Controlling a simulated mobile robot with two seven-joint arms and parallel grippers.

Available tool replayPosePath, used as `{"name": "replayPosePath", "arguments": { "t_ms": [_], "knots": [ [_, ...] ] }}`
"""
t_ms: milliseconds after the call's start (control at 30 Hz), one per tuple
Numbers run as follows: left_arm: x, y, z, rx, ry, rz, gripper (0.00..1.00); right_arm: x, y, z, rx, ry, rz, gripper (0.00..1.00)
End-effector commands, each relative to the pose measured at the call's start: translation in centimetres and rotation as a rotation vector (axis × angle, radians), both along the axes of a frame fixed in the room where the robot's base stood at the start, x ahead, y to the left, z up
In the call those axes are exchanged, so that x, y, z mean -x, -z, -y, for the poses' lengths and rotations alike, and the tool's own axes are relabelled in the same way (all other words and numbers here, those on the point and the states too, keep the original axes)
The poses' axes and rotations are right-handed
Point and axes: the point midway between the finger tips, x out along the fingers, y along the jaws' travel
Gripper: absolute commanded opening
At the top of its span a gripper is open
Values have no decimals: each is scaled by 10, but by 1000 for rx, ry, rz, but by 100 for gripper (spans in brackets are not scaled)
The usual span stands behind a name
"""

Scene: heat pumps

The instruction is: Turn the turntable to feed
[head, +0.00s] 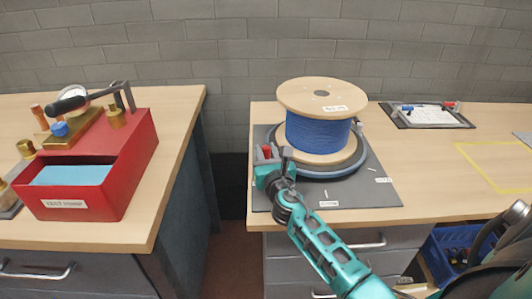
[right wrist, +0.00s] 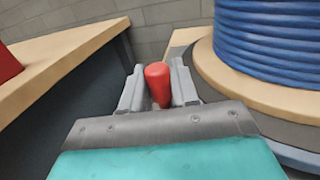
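A spool of blue cable (head: 318,135) with wooden flanges stands upright on a round turntable (head: 345,171). The turntable sits on a dark grey mat (head: 376,188) on the right bench. A red knob (head: 267,152) shows at the turntable's left side. My right gripper (head: 272,160) is at this knob, its teal arm reaching in from the lower right. In the right wrist view the red knob (right wrist: 158,84) stands between the two grey fingers and fills the gap, so they look shut on it. My left gripper is not in view.
A red box (head: 125,165) with a blue inside and brass fittings stands on the left bench. A gap separates the benches. A clipboard (head: 428,115) lies at the back right, and a yellow-outlined area (head: 480,170) is empty. A blue crate (head: 447,250) is below.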

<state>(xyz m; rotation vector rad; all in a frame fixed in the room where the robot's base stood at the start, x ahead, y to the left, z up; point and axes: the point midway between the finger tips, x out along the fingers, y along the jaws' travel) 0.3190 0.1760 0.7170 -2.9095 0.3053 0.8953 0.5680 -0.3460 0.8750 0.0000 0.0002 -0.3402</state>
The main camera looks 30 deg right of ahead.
Motion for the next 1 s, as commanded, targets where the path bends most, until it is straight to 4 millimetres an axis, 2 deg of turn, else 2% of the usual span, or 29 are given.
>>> {"name": "replayPosePath", "arguments": {
  "t_ms": [33,300,1000],
  "knots": [
    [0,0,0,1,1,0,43,0,0,0,0,0,0,23],
    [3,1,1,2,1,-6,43,0,0,0,0,0,0,0],
    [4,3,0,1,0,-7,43,6,0,1,5,-64,-1,0]
  ]
}}
